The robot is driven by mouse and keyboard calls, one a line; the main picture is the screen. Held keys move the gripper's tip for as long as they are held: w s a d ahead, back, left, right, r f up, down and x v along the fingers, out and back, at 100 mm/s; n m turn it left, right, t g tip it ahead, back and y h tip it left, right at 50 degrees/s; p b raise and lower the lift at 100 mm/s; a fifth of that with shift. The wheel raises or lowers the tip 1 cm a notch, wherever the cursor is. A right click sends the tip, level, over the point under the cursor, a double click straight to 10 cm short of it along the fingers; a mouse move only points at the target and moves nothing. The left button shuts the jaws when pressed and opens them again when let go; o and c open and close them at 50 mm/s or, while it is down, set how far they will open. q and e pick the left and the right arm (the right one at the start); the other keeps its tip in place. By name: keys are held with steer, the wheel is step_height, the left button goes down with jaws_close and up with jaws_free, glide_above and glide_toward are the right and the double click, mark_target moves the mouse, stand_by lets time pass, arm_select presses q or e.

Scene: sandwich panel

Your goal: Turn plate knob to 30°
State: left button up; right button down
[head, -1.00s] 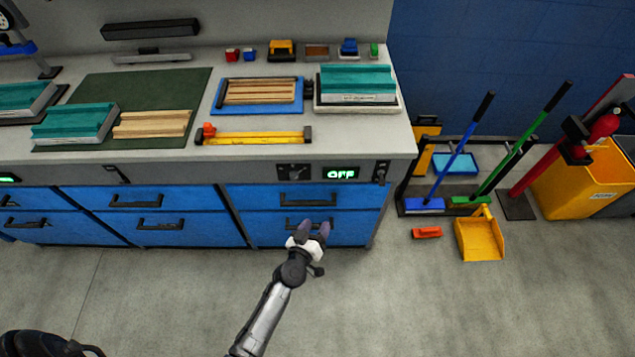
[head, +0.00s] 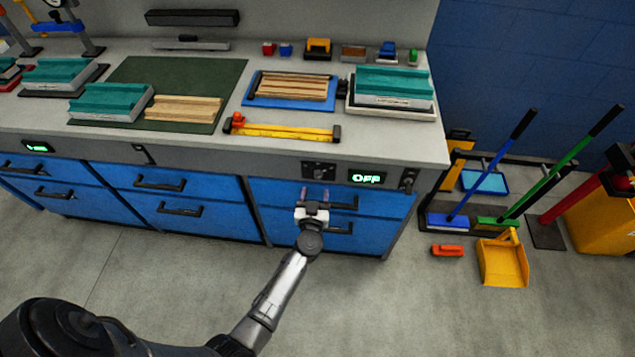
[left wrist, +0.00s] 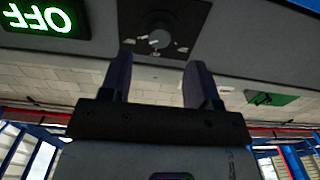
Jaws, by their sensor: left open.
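The plate knob (head: 319,171) is a small round dial on a dark plate in the bench's front panel, left of a green display reading OFF (head: 367,178). In the left wrist view, which is upside down, the knob (left wrist: 160,39) shows as a grey dial with small white marks around it; its exact angle is too small to read. My left gripper (head: 314,194) is open and empty, just below the knob plate in the head view. In the wrist view its two fingers (left wrist: 158,72) point toward the knob, apart from it. My right gripper is not in view.
Blue drawers with black handles (head: 340,203) lie below the panel, behind my left gripper. A small black fitting (head: 408,179) is right of the display. A yellow tool (head: 285,130) lies on the bench top near the front edge. Open floor lies before the bench.

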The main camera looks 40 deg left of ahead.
mark_target(318, 177)
arm_select(q)
steer(key=shift+b+x, duration=1.1)
steer(key=shift+x, duration=1.85)
steer(key=shift+c, duration=0.4)
steer(key=c, duration=0.8)
steer(key=shift+c, duration=0.2)
